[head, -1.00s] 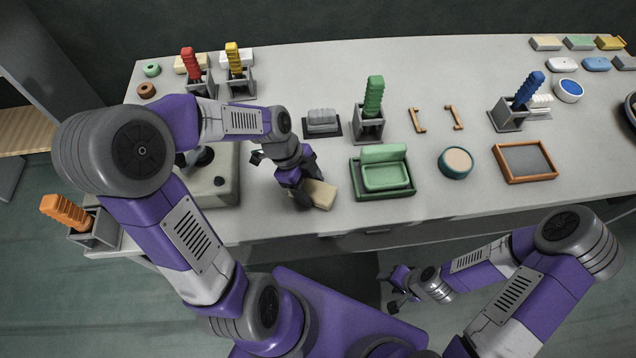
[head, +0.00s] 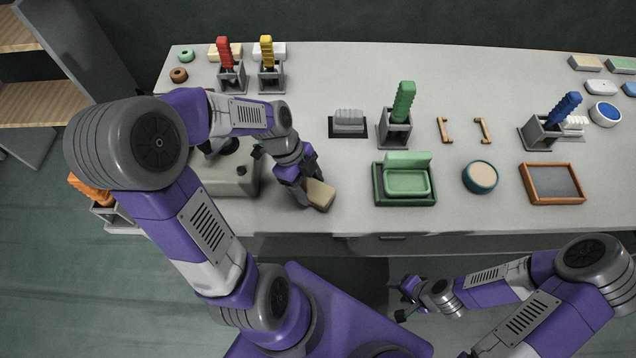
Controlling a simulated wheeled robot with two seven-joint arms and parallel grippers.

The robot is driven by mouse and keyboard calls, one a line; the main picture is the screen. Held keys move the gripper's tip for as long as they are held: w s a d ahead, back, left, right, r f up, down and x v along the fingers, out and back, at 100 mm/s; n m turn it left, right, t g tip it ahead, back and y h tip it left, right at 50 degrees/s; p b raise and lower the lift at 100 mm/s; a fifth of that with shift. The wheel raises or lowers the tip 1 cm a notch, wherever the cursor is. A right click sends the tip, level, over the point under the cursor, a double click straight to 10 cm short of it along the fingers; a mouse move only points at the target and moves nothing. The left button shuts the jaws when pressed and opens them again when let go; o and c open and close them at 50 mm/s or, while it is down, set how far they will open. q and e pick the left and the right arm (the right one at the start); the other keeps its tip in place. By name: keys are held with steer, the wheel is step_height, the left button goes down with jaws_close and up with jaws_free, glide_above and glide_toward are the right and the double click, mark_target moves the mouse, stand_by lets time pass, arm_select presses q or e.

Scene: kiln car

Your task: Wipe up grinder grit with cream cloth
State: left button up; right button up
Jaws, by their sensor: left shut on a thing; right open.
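The cloth appears to rest on or just above the table top; I cannot tell which. The grey grinder (head: 226,172) stands just left of the gripper, partly hidden behind my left arm. No grit can be made out on the table. My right gripper (head: 407,299) is open and empty, in front of the table and below its front edge.
Right of the cloth, a green tray (head: 377,187) holds a green dish. A grey brush (head: 348,120) lies on a dark mat behind. A green-handled tool (head: 403,100), a round pot (head: 480,177) and a wood-framed slate (head: 552,182) stand further right. Table (head: 345,215) is bare between cloth and green tray.

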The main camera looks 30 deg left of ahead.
mark_target(322, 185)
arm_select(q)
steer(key=shift+s+a, duration=0.4)
steer(key=shift+a, duration=0.2)
steer(key=shift+d, duration=0.1)
steer(key=shift+w+d, duration=0.6)
steer(key=shift+d, duration=0.35)
steer(key=shift+w+d, duration=0.6)
steer(key=shift+d, duration=0.3)
steer(key=shift+w+d+b, duration=0.2)
steer(key=shift+w+d, duration=0.45)
steer(key=shift+d, duration=0.35)
steer(key=shift+w+d+b, duration=0.15)
steer(key=shift+w+d, duration=0.45)
steer(key=shift+d, duration=0.35)
steer(key=shift+s+a, duration=0.65)
steer(key=shift+a, duration=0.35)
steer(key=shift+s+a, duration=0.6)
steer(key=shift+a, duration=0.35)
steer(key=shift+a, duration=0.1)
